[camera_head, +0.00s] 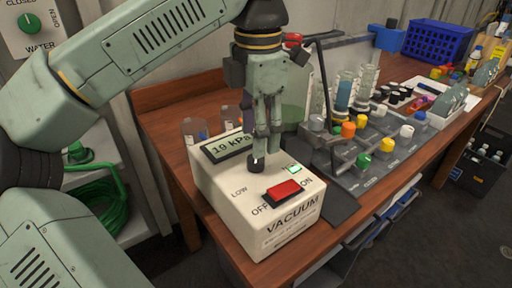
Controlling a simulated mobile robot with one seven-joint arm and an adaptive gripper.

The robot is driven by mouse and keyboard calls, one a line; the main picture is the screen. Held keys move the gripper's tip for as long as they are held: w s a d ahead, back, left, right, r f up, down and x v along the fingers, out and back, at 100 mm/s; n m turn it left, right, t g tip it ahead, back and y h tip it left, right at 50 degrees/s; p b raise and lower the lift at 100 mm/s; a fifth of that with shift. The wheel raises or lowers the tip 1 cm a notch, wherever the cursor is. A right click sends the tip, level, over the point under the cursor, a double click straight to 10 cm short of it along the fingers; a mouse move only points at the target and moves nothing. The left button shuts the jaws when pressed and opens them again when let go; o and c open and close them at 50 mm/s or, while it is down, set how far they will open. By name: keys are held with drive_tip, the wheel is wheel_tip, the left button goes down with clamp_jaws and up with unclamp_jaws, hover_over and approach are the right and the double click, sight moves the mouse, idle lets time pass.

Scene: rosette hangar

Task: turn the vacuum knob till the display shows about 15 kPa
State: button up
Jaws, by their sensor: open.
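The white vacuum box (212,188) stands on the wooden bench, with its display (228,147) reading 19 kPa. The dark vacuum knob (256,167) is on its top, with a light mark on it and "LOW" printed to its left. A red rocker switch (283,191) sits between "OFF" and "ON", with a small lit green window (295,169) behind it. My gripper (265,150) points down at the knob, its open fingers right at or just above it. The fingers hide part of the knob, and I cannot tell whether they touch it.
Right of the box is a grey panel (350,168) with several coloured knobs and glass tubes behind it. Clear beakers (194,131) stand behind the box. A blue crate (438,42) is at the far end. Bare bench (170,120) shows at the left.

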wheel_tip(320, 180, up, 7)
drive_tip(key=shift+s+f, duration=0.1)
idle(0.3)
